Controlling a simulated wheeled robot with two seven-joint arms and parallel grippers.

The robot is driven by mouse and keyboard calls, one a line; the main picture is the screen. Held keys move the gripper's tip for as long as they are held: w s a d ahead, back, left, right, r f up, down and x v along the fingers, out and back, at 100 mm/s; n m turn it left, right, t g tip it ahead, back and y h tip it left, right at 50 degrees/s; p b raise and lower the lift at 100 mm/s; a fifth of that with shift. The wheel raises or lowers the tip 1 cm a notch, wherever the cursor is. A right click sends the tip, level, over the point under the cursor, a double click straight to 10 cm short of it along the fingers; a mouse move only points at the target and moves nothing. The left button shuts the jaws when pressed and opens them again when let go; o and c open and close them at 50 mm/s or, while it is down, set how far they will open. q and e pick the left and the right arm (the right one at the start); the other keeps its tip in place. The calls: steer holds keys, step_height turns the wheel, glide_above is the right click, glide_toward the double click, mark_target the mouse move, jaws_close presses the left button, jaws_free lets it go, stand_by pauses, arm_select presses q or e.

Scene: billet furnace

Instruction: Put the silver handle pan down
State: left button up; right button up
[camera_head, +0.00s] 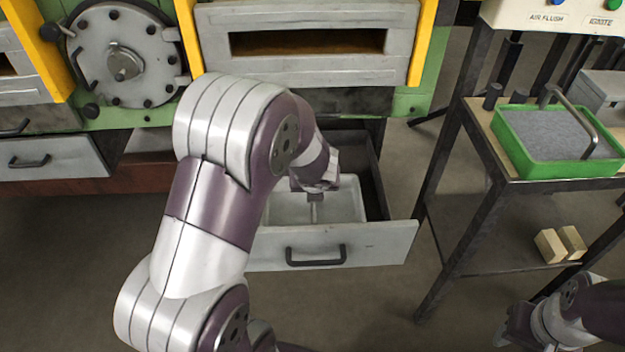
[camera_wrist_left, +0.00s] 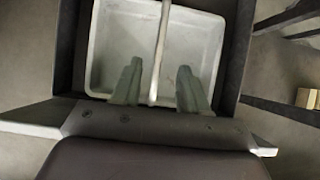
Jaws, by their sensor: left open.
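The pan (camera_head: 346,204) is a shallow pale grey-white tray with a silver bar handle, sitting inside an open drawer. It also shows in the left wrist view (camera_wrist_left: 112,40), with its handle (camera_wrist_left: 161,45) running up the middle. My left gripper (camera_wrist_left: 159,66) is open over the pan, one finger on each side of the handle, with visible gaps. In the head view my left gripper (camera_head: 315,190) is above the pan, its fingers partly hidden. The right arm's end (camera_head: 520,325) is at the lower right; its finger state is unclear.
The open drawer (camera_head: 380,245) with a black pull sits under the furnace (camera_head: 310,70). A metal-framed table (camera_head: 490,150) at right holds a green tray (camera_head: 545,170) of grey material with a bar handle. Tan blocks (camera_head: 560,245) lie on its lower shelf.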

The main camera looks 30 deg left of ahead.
arm_select(q)
steer(key=shift+s+d+r, duration=0.2)
steer(key=shift+s+r, duration=0.05)
steer(key=shift+r, duration=0.4)
steer(key=s+d+n+g+h, duration=0.1)
steer(key=s+d+n, duration=0.3)
steer(key=n, duration=1)
steer(key=s+d+n+g+h, duration=0.2)
steer(key=s+n, duration=0.8)
steer(key=n, duration=0.5)
steer(key=d+r+g, duration=0.1)
steer(key=d, duration=0.1)
steer(key=shift+s+d, duration=0.35)
steer(key=shift+d, duration=0.05)
